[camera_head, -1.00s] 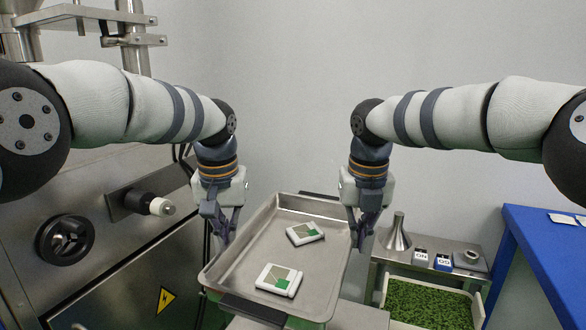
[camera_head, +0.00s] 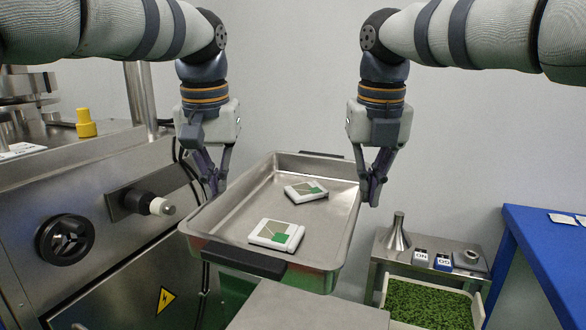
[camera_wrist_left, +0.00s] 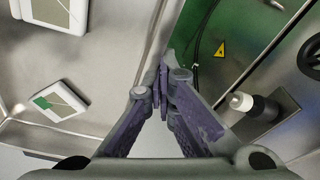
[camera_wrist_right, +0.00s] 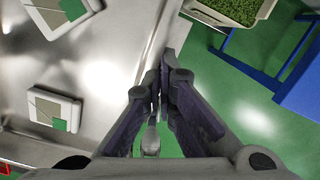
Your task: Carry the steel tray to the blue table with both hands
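The steel tray (camera_head: 228,215) is in the middle of the head view, roughly level, with two white-and-green boxes (camera_head: 276,234) (camera_head: 306,190) lying in it. My left gripper (camera_head: 216,190) is shut on the tray's left rim; the left wrist view shows its fingertips (camera_wrist_left: 162,82) pinching the wall. My right gripper (camera_head: 371,196) is shut on the right rim, also seen in the right wrist view (camera_wrist_right: 162,82). The tray appears raised above the steel surface (camera_head: 310,308) below. The blue table (camera_head: 550,255) stands at the far right, apart from the tray.
A steel machine (camera_head: 90,215) with a black knob (camera_head: 65,241) and a white-tipped handle (camera_head: 158,206) stands close on the left. Right of the tray are a steel stand with a funnel (camera_head: 398,235) and a bin of green leaves (camera_head: 428,305). White packets (camera_head: 563,219) lie on the blue table.

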